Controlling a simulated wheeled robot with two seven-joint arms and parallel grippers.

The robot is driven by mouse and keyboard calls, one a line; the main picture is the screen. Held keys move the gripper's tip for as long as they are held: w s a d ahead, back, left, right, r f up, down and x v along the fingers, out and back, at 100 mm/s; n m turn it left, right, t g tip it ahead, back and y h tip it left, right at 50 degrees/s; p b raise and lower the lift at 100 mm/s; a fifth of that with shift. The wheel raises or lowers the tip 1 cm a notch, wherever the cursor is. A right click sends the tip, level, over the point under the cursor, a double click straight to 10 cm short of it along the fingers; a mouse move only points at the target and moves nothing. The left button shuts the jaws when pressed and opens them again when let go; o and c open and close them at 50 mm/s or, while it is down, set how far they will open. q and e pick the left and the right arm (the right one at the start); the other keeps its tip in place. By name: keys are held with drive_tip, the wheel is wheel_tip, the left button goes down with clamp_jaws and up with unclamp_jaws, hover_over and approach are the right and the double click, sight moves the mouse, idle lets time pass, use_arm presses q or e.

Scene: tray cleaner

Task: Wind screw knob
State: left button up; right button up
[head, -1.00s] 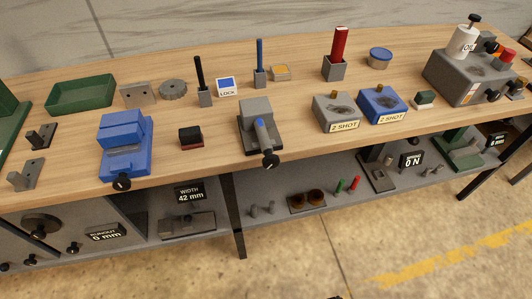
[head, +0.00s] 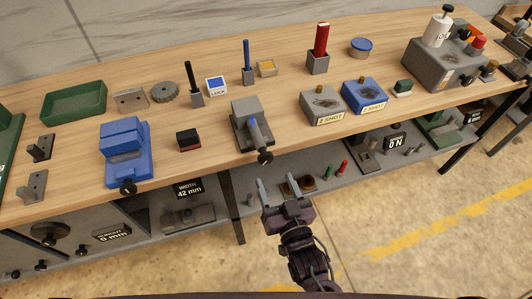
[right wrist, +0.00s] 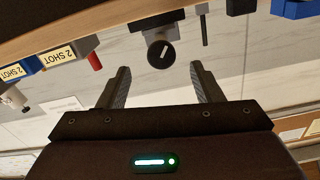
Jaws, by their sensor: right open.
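A grey vise (head: 252,122) stands at the front edge of the bench, with a black round screw knob (head: 265,155) on the end of its screw, overhanging the edge. In the right wrist view the knob (right wrist: 161,53) faces me, with a pale line across its face. A blue vise (head: 125,150) farther left has a similar black knob (head: 128,187). My right gripper (head: 276,181) is open and empty, in front of and below the grey vise's knob. In the right wrist view the knob appears beyond and between the fingertips, apart from them. My left gripper is out of view.
Two "2 SHOT" blocks, one grey (head: 323,105) and one blue (head: 364,95), stand right of the grey vise. A small black-and-red block (head: 188,139) sits left of it. A lower shelf (head: 215,212) with several parts lies under the bench. The space before the bench is open floor.

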sight(267, 161)
drive_tip(key=x, duration=0.2)
drive_tip(key=p+x, duration=0.1)
drive_tip(key=x, duration=0.2)
drive_tip(key=p+x, duration=0.1)
drive_tip(key=x, duration=0.2)
drive_tip(key=shift+r, duration=0.3)
drive_tip(key=shift+s, duration=0.1)
drive_tip(key=c, duration=1)
